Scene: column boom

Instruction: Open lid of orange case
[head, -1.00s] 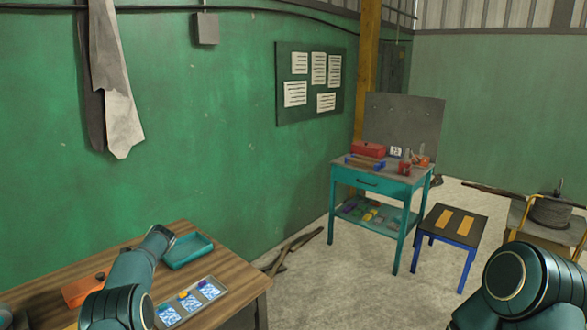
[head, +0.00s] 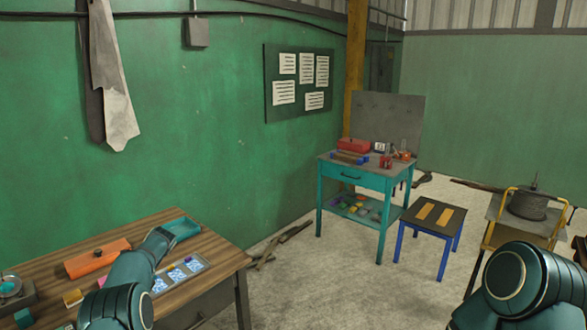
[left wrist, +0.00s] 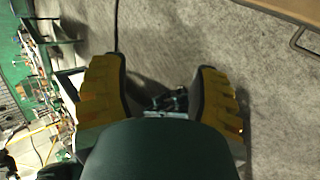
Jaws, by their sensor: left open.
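The orange case (head: 90,263) lies on the wooden table (head: 222,255) at the lower left of the head view. A small dark knob or catch (head: 98,253) shows on its top, and its lid looks shut. The case is not seen in that view. My right arm shows at the lower right of the head view, but its gripper is out of sight.
A teal workbench (head: 352,175) and a stool (head: 433,217) stand farther off. Floor between is mostly clear.

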